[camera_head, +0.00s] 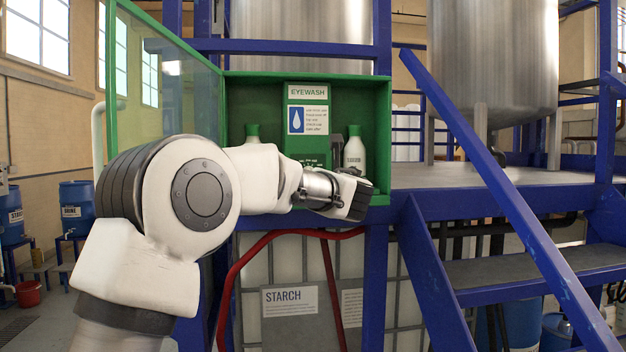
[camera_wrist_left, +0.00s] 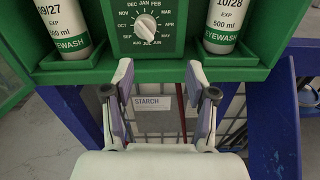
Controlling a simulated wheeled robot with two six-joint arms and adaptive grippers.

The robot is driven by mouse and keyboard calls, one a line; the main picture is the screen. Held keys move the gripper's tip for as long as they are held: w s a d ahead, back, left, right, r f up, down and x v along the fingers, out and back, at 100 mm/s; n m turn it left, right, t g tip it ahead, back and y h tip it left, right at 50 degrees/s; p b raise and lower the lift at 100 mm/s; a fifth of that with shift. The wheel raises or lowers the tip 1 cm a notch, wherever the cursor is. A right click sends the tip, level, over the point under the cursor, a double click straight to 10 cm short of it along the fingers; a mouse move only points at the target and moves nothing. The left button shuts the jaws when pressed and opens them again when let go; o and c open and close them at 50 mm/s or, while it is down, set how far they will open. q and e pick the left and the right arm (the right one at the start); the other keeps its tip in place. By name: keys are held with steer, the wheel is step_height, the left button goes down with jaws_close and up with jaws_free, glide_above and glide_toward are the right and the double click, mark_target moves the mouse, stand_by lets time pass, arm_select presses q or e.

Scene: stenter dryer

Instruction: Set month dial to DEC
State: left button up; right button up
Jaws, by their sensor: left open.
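The month dial (camera_wrist_left: 146,28) is a white round knob on a green panel, ringed by month names, with DEC at the upper left of the ring. Its pointer is too small to read surely. In the head view the dial is mostly hidden behind my left arm, under the eyewash sign (camera_head: 307,118). My left gripper (camera_wrist_left: 158,74) is open and empty, its fingers spread below the dial and apart from it. It also shows in the head view (camera_head: 338,160) at the cabinet front. My right gripper is not in view.
The green eyewash cabinet (camera_head: 376,90) has its clear door (camera_head: 165,70) swung open at left. White bottles stand either side of the dial, one at left (camera_wrist_left: 64,28) and one at right (camera_wrist_left: 223,25). A blue stair rail (camera_head: 490,180) rises at right.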

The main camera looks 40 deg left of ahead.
arm_select(q)
steer(key=shift+n, duration=0.3)
steer(key=w+a+p, duration=0.1)
steer(key=a, duration=0.1)
steer(key=w+a+r+p, duration=0.1)
steer(key=a+p, duration=0.1)
steer(key=a, duration=0.1)
steer(key=w+a+p, duration=0.1)
steer(key=w+a, duration=0.1)
steer(key=shift+a+r+p, duration=0.25)
steer(key=shift+a+p, duration=0.05)
steer(key=shift+d, duration=0.1)
steer(key=shift+d, duration=0.15)
jaws_close()
